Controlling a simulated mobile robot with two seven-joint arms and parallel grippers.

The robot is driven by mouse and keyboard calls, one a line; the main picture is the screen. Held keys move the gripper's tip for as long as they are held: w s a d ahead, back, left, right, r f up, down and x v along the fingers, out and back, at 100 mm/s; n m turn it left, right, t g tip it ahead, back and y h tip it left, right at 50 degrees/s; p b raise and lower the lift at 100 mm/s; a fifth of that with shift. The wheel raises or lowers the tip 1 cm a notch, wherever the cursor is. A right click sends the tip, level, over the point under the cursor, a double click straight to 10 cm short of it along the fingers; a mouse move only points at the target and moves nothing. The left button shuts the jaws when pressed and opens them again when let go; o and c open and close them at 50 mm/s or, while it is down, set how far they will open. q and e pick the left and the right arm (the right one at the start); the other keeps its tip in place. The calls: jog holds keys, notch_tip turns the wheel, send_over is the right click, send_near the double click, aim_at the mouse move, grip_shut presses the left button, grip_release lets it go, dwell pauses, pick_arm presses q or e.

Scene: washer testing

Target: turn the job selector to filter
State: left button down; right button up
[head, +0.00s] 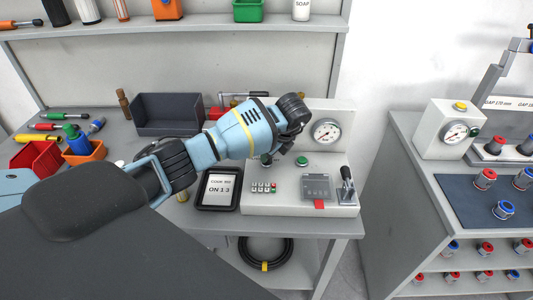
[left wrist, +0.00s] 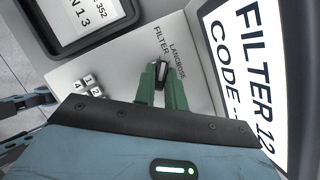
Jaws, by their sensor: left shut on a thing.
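The job selector (left wrist: 161,72) is a small black knob on the light grey panel of the test bench (head: 286,202). In the left wrist view, the printed words FILTER and another label stand just beyond it. My left gripper (left wrist: 163,80) has green fingers, one on each side of the knob, and is shut on it. I cannot tell which label the knob points to. In the head view my left arm reaches over the panel from the left and its hand largely hides the selector. My right gripper is not in view.
The panel also has a keypad (head: 264,187), a green button (head: 302,161), a gauge (head: 327,132) and a black lever (head: 346,184). A framed card (head: 219,188) reading ON 1 3 lies left of it. A display (left wrist: 244,70) reads FILTER 12, CODE.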

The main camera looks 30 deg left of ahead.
pick_arm(q)
jog(key=shift+n+g, duration=0.3)
jog(key=shift+n, duration=0.4)
jog(key=c, duration=1.5)
grip_release()
jog(key=shift+o, duration=0.2)
jog(key=shift+r, duration=0.1)
jog(key=v, duration=0.7)
jog(key=shift+r, duration=0.35)
jog(key=shift+d, duration=0.1)
